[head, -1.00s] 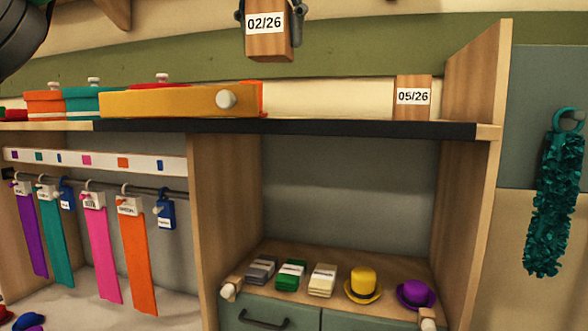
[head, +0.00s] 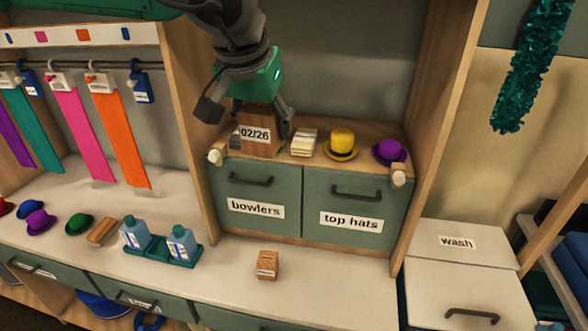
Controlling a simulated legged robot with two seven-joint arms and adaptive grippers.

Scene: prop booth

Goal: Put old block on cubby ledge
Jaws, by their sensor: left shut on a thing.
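My left gripper (head: 248,112) comes down from the top and is shut on the wooden block labelled 02/26 (head: 257,136). The block is upright at the left part of the cubby ledge (head: 312,163), close to its front edge. I cannot tell whether its bottom touches the ledge. The block and gripper hide most of the small stacks behind them. The 05/26 block is out of view now. My right gripper is not in view.
A cream stack (head: 303,142), a yellow top hat (head: 341,145) and a purple bowler (head: 389,151) stand on the ledge to the right. White knobs (head: 215,158) sit at its front corners. Below are labelled drawers (head: 355,205). A small wooden block (head: 267,265) lies on the counter.

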